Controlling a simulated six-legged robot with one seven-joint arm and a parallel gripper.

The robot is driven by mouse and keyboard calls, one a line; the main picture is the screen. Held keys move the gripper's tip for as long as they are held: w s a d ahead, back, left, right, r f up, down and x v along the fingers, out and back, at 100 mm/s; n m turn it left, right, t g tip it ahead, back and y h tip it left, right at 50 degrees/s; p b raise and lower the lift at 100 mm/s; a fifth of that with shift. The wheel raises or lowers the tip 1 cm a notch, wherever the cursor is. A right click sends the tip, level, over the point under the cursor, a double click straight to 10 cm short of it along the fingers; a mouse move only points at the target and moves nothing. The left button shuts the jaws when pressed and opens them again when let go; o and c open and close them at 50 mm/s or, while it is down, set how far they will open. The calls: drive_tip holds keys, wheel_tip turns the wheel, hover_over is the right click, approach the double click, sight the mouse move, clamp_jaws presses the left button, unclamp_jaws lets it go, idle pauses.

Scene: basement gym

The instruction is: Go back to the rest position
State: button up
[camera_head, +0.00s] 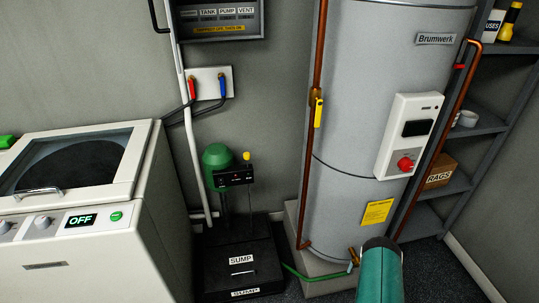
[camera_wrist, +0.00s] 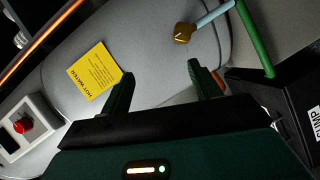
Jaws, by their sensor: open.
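My gripper (camera_wrist: 158,84) is open and empty in the wrist view, its two dark green fingers apart in front of the grey tank. In the head view my green arm link shows at the bottom right of centre, in front of the tank's foot, and the fingers are hidden there. The tank (camera_head: 375,110), labelled Brumwerk, stands upright on a pale plinth. Its yellow label (camera_wrist: 88,72) lies left of my fingers in the wrist view. A brass drain fitting (camera_wrist: 183,33) with a pale blue stub shows just beyond the fingertips, apart from them.
A white control box (camera_head: 408,135) with a red knob is on the tank. A black sump box (camera_head: 240,262) and green hose (camera_head: 305,275) are left of it. A white machine (camera_head: 70,200) reading OFF stands at left; shelves (camera_head: 480,125) stand at right.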

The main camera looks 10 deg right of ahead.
drive_tip(key=w+d+r+m+g, duration=0.1)
drive_tip(key=w+r+m+g, duration=0.15)
drive_tip(key=w+r, duration=1.45)
drive_tip(key=w+a+r+m+g+y, duration=0.15)
drive_tip(key=a+r, duration=0.25)
drive_tip(key=r, duration=0.7)
drive_tip(key=a+r+m+y, duration=0.15)
drive_tip(key=a+r, duration=0.25)
drive_tip(key=r, duration=0.8)
drive_tip(key=s+a+r+m+g+y, duration=0.1)
drive_tip(key=s+a+r, duration=0.4)
drive_tip(key=a+r, duration=0.25)
drive_tip(key=s+a+r+m+g, duration=0.1)
drive_tip(key=s+a+r+m, duration=0.1)
drive_tip(key=s+a+r, duration=0.55)
drive_tip(key=s+a+r+g, duration=0.1)
drive_tip(key=s+a+r, duration=0.1)
drive_tip(key=s, duration=0.5)
drive_tip(key=s+a+r+m+g+y, duration=0.1)
drive_tip(key=s+a+r, duration=0.2)
drive_tip(key=s, duration=0.4)
drive_tip(key=s+a+r+g+y, duration=0.1)
drive_tip(key=s+a+r, duration=0.1)
drive_tip(key=s+a, duration=0.2)
drive_tip(key=s, duration=0.3)
drive_tip(key=shift+a+r, duration=0.35)
drive_tip(key=shift+r, duration=0.05)
